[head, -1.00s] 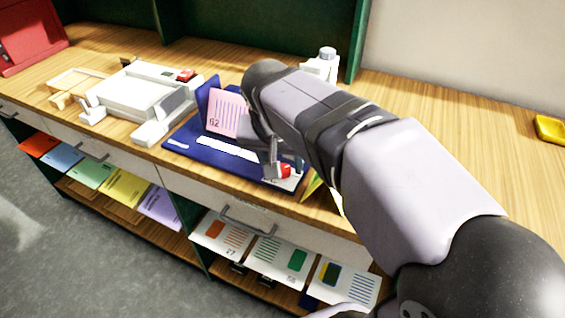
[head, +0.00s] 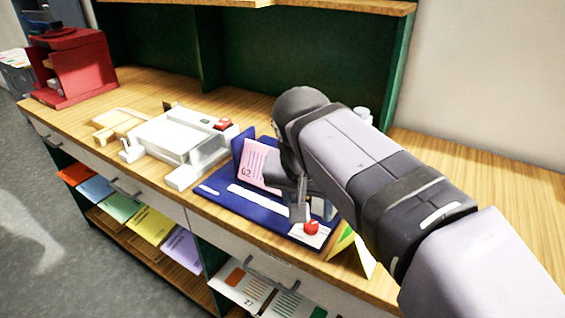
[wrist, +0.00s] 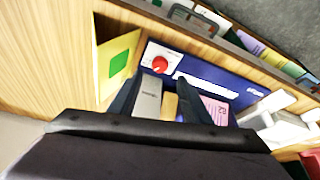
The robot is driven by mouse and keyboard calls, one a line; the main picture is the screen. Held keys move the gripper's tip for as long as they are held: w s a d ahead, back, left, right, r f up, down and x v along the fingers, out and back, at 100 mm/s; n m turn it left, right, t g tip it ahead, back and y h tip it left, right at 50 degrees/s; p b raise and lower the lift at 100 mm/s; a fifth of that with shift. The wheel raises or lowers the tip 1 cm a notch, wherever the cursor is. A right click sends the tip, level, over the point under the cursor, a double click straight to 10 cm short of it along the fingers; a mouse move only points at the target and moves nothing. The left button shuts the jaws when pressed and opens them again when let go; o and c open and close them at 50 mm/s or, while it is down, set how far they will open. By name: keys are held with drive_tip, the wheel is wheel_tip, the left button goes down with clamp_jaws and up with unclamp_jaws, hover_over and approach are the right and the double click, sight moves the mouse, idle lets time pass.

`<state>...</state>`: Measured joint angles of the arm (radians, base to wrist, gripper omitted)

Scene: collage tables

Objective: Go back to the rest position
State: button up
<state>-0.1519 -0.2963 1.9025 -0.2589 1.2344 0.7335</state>
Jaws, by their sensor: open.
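My gripper (head: 312,208) hangs over the right part of a dark blue mat (head: 213,188) on the wooden counter. Its jaws (wrist: 165,95) are apart in the wrist view, and I see nothing gripped between them. A pink card marked 62 (head: 257,168) stands upright on the mat, left of the gripper and partly behind it. A white card with a red round piece (head: 311,228) lies at the mat's right front corner, just below the fingertips; it also shows in the wrist view (wrist: 159,65). My arm hides part of the mat's right side.
A white machine (head: 180,135) stands left of the mat, with a wooden holder (head: 118,120) beside it. A red machine (head: 75,68) is at the far left. A yellow-green folded card (head: 343,243) stands right of the mat. Coloured sheets fill the shelf below. The counter's right end looks clear.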

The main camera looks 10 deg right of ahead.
drive_tip(key=s+a+f+n+g+y+p, duration=0.1)
drive_tip(key=a+f+n+g+y+p, duration=0.15)
drive_tip(key=a+f, duration=0.55)
drive_tip(key=s+d+n+g+p, duration=0.1)
drive_tip(key=s+d+n+p, duration=0.2)
drive_tip(key=s+d+p, duration=0.4)
drive_tip(key=s+p, duration=0.3)
drive_tip(key=p, duration=0.3)
drive_tip(key=shift+f+n, duration=0.35)
